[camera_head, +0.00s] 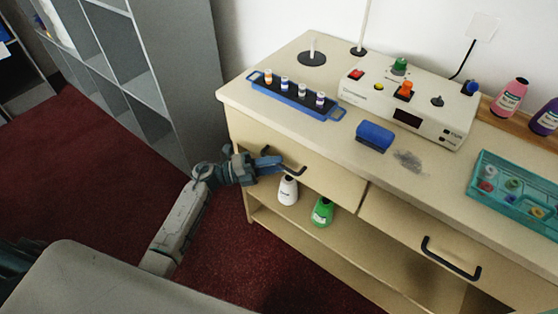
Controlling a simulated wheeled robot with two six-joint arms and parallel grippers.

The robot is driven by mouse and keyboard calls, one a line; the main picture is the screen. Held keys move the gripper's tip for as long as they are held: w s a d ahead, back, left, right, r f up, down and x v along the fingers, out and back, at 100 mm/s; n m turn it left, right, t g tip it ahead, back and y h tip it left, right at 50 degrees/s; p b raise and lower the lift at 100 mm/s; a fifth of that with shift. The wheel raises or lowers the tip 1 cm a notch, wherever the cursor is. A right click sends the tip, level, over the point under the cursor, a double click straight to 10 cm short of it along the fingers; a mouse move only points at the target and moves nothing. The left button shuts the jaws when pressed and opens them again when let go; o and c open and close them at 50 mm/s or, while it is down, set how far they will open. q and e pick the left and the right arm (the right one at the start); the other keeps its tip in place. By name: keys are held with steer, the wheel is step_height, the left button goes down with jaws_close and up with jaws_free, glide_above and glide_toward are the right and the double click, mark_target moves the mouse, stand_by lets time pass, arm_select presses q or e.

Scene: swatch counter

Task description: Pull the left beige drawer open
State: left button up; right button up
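The left beige drawer (333,183) is in the upper front of the beige counter and looks flush with it. Its black bar handle (298,172) shows only at its right part; the left part is hidden by my gripper. My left gripper (272,164) comes in from the left, its blue fingers at the handle's left side, pointing right. Whether the fingers are closed around the bar or only beside it cannot be made out. My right gripper is not in view.
The right drawer with its black handle (450,260) is shut. A white bottle (288,190) and a green bottle (322,212) stand on the shelf below. A blue rack (292,100), a control box (410,100) and a teal tray (488,160) are on top. Grey shelving (180,60) stands left.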

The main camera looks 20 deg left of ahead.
arm_select(q)
steer(key=shift+x, duration=0.9)
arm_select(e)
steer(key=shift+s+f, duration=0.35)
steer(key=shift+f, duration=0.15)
arm_select(q)
jaws_close()
steer(key=shift+s, duration=0.1)
